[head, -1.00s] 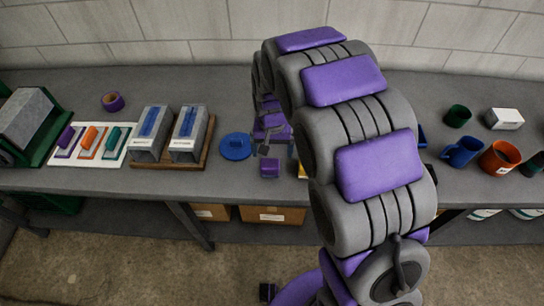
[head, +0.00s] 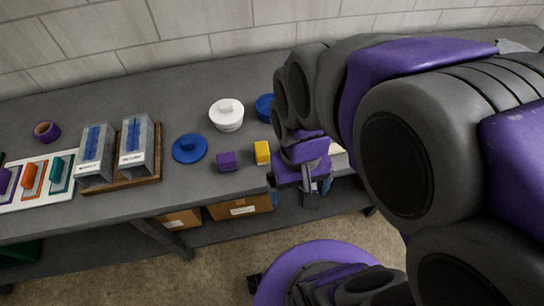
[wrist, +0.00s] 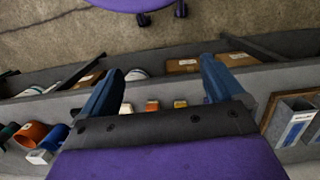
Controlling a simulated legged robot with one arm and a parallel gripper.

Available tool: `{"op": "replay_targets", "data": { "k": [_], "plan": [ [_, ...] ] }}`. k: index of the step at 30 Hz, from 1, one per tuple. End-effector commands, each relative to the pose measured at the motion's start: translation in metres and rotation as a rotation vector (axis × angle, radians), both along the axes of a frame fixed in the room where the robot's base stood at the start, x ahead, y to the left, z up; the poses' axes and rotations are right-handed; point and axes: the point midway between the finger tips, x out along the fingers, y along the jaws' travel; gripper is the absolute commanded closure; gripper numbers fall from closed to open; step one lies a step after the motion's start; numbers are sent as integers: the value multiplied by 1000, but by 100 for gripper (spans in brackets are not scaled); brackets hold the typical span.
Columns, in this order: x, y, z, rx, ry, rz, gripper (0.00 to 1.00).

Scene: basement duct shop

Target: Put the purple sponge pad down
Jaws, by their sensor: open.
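The purple sponge pad (head: 227,161), a small purple block, rests on the grey bench near its front edge in the head view. It stands apart between a blue lid (head: 189,149) and a yellow block (head: 262,152).
Two grey boxes on a wooden tray (head: 150,180) and a white board (head: 20,199) are to the left. Cardboard boxes (head: 240,206) sit on the shelf below. My arm covers the bench's right side.

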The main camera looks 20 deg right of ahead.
Motion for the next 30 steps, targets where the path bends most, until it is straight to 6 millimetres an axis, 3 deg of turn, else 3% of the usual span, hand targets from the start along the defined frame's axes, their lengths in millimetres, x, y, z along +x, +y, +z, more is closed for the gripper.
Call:
{"op": "replay_targets", "data": {
  "k": [3, 9, 30],
  "plan": [
    [-34, -8, 3, 4, 11, 5, 5],
    [-63, -13, 1, 6, 27, 14, 5],
    [-65, -12, 1, 7, 29, 16, 5]
  ]
}}
